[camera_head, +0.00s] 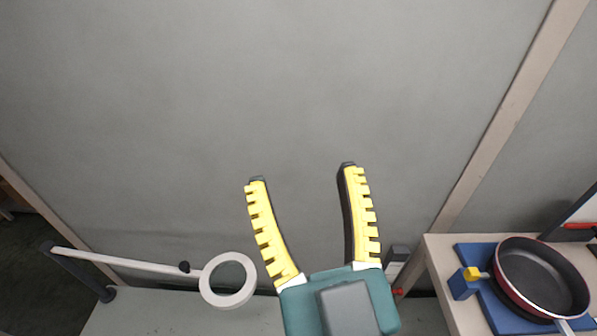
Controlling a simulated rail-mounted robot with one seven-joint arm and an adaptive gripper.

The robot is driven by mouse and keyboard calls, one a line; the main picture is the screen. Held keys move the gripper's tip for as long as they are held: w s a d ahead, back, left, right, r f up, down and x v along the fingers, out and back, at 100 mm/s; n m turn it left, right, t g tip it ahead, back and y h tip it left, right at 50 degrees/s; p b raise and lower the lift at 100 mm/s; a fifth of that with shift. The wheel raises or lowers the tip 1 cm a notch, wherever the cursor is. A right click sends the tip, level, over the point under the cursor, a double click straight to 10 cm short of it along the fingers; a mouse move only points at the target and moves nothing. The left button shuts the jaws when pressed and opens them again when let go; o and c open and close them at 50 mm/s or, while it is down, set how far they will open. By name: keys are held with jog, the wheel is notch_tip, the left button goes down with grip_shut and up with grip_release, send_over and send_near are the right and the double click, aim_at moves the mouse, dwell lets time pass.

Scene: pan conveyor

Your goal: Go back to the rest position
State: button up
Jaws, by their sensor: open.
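My gripper (301,176) is in the lower middle of the head view. Its two yellow ribbed fingers with dark tips point up and stand wide apart. Nothing is between them, and the grey wall shows behind. The teal gripper body is at the bottom edge. The task names no other object.
At the lower right, a dark pan (541,277) with a red outside lies on a blue board (473,252) on a light table (437,262), beside a blue block with a yellow top (464,283). At the lower left is a white ring lamp (227,302) on an arm. The grey wall (200,90) fills the back.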

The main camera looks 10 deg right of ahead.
notch_tip(320, 180, up, 14)
jog(key=p, duration=1.4)
